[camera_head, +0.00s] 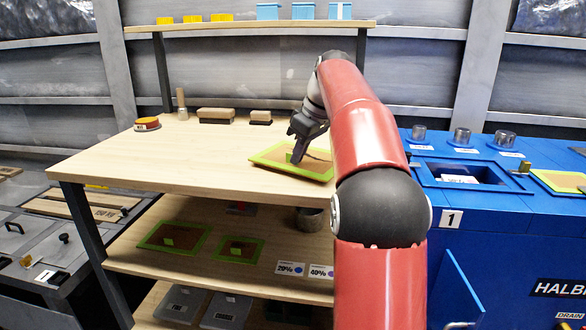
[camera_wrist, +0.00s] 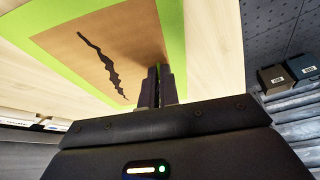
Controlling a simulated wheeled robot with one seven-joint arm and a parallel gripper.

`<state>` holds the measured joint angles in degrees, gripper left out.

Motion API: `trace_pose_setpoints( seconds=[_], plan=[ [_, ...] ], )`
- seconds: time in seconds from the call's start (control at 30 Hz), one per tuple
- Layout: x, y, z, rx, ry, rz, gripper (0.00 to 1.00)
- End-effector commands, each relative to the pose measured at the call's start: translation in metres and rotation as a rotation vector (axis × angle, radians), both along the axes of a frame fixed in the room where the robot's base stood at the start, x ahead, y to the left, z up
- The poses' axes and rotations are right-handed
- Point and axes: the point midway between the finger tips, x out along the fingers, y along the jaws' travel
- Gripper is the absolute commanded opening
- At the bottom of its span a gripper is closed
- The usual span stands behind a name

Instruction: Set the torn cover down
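The torn cover (camera_head: 312,168) is a brown panel with a bright green border, at the right part of the wooden bench top. It appears flat on or just above the wood; I cannot tell if it touches. In the wrist view the cover (camera_wrist: 130,35) shows a jagged black tear. The fingers hide most of the tab.
The bench top (camera_head: 170,165) is clear at its left and front. Two more green-bordered covers (camera_head: 173,237) lie on the shelf below. A blue machine (camera_head: 475,215) stands to the right.

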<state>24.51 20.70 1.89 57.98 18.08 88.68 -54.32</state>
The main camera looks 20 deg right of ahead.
Motion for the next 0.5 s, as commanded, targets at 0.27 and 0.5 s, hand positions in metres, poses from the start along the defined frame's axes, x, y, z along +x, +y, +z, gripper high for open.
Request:
trace_pose_setpoints(
  seconds=[0.27, 0.5],
  plan=[
    [-0.0003, -0.0059, -0.0114, 0.000, 0.000, -0.001, 0.00],
    [-0.0004, -0.0058, -0.0136, 0.001, 0.001, -0.001, 0.12]
  ],
)
